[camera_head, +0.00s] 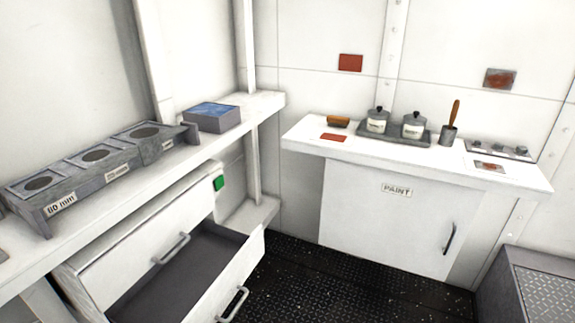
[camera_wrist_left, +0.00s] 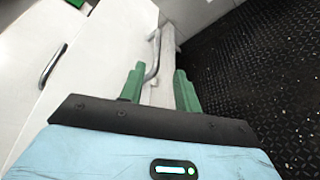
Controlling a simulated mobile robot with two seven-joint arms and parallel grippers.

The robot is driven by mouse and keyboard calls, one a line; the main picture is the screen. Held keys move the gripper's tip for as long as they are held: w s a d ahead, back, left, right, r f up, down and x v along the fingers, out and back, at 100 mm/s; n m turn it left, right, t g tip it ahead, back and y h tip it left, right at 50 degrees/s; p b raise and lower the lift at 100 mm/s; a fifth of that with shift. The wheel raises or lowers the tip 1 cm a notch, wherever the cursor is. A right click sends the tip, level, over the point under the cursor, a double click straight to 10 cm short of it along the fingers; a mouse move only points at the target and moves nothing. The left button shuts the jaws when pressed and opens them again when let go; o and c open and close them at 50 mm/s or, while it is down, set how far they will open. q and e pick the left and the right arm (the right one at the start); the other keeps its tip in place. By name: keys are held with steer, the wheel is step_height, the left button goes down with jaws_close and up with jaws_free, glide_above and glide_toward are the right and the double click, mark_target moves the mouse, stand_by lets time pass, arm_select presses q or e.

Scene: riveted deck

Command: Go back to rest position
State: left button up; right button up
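My left gripper (camera_wrist_left: 160,84) shows in the left wrist view with two green fingers apart and nothing clearly held between them. A drawer handle (camera_wrist_left: 156,55) lies close beyond the left finger; I cannot tell whether they touch. In the head view the lower drawer (camera_head: 185,270) is pulled out and looks empty, with its handle (camera_head: 233,303) at the bottom edge. The upper drawer front (camera_head: 150,240) is shut, with its own handle (camera_head: 171,249). Neither arm shows in the head view. My right gripper is in no view.
A shelf above the drawers holds a grey three-hole rack (camera_head: 95,160) and a blue-topped box (camera_head: 212,117). A white paint cabinet (camera_head: 390,215) with pots on top stands at the back. A grey chest (camera_head: 540,285) is at lower right. Dark tread-plate floor (camera_head: 330,285) is clear between.

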arm_select(q)
steer(key=s+a+r+m+g+h+p, duration=0.1)
steer(key=s+m+g+p, duration=0.2)
steer(key=s+m, duration=0.9)
steer(key=s+a+r+m+g+p, duration=0.1)
steer(key=s+r+m+g+p, duration=0.1)
steer(key=s+m, duration=1.1)
steer(key=s+g+p, duration=0.1)
steer(key=s, duration=0.7)
steer(key=shift+g+h, duration=0.3)
steer(key=shift+h, duration=0.1)
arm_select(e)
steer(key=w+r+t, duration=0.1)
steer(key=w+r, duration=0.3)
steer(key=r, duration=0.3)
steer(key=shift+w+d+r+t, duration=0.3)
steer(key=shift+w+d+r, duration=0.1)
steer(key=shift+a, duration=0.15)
